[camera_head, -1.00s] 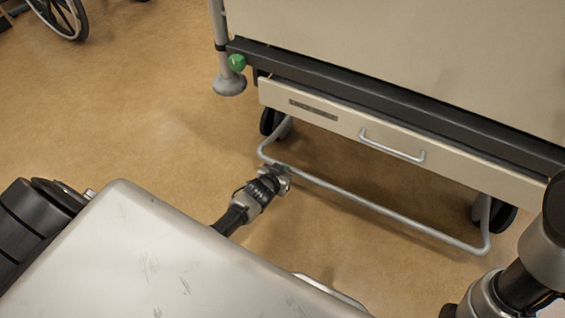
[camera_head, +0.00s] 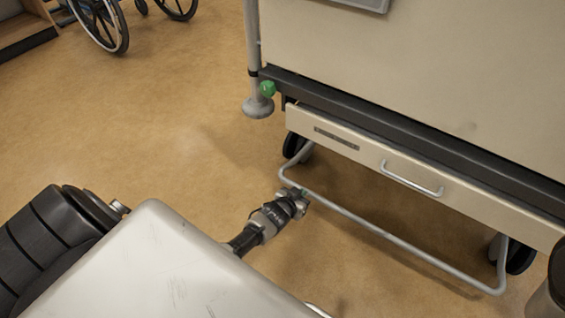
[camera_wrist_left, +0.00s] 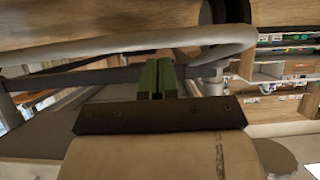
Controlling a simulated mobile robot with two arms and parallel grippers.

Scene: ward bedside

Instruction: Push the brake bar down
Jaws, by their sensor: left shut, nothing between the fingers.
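The brake bar (camera_head: 400,244) is a grey tube loop hanging low across the foot of the bed, below the drawer front. My left gripper (camera_head: 301,194) is at the bar near its left corner, with its fingers shut and empty. In the left wrist view the green fingertips (camera_wrist_left: 158,77) point at the bar (camera_wrist_left: 120,43), which crosses just beyond them. The gripper overlaps the bar in the head view; I cannot tell whether they touch. My right gripper is out of view.
The drawer front (camera_head: 360,160) with its handle (camera_head: 411,180) is above the bar. A bed post with a round foot (camera_head: 258,107) and green knob (camera_head: 267,88) stands left of it. Dark castors (camera_head: 520,257) are under the bed. A wheelchair (camera_head: 103,25) is far off; the floor at left is clear.

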